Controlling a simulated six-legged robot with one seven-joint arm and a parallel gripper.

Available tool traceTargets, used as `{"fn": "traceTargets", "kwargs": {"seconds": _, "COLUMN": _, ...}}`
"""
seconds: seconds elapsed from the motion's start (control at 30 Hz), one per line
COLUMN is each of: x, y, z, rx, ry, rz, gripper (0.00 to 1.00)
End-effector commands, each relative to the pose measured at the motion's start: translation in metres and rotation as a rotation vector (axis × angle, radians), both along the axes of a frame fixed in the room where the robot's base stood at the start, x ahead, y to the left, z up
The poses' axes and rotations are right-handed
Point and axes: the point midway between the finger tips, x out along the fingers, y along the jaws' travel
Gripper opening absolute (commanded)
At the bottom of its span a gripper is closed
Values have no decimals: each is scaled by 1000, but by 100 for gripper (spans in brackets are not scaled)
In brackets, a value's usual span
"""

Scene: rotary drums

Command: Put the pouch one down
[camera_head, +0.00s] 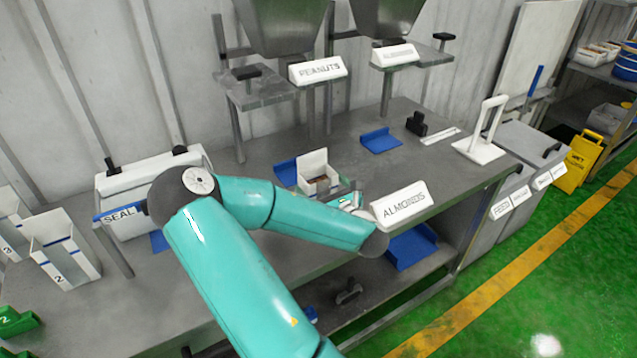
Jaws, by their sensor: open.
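A white open-topped container (318,172) with brown contents stands upright on the grey bench, behind my forearm. No number shows on it, so I cannot tell if it is pouch one. My gripper (346,199) is partly hidden beyond the end of my teal arm, just in front and to the right of this container. It is open, and I cannot tell if it touches the container. Similar white pouches marked 2 (66,262) and 3 (12,225) stand upright at the far left of the bench.
An ALMONDS sign (403,206) stands at the bench's front edge, close right of my gripper. Blue trays (380,141) lie behind. PEANUTS hopper (288,22) hangs above the back. A SEAL machine (150,188) stands left. A white stand (480,150) is right.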

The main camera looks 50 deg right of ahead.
Motion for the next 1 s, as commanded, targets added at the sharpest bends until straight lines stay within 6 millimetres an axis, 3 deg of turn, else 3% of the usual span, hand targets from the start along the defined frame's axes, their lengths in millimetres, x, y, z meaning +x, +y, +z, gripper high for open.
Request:
{"fn": "traceTargets", "kwargs": {"seconds": 0.3, "x": -69, "y": 21, "z": 0, "rx": 0, "ry": 1, "rz": -6, "gripper": 100}}
{"fn": "traceTargets", "kwargs": {"seconds": 0.6, "x": -90, "y": 28, "z": 0, "rx": 4, "ry": -2, "rz": -3, "gripper": 100}}
{"fn": "traceTargets", "kwargs": {"seconds": 1.0, "x": -92, "y": 29, "z": 0, "rx": 1, "ry": 0, "rz": 0, "gripper": 100}}
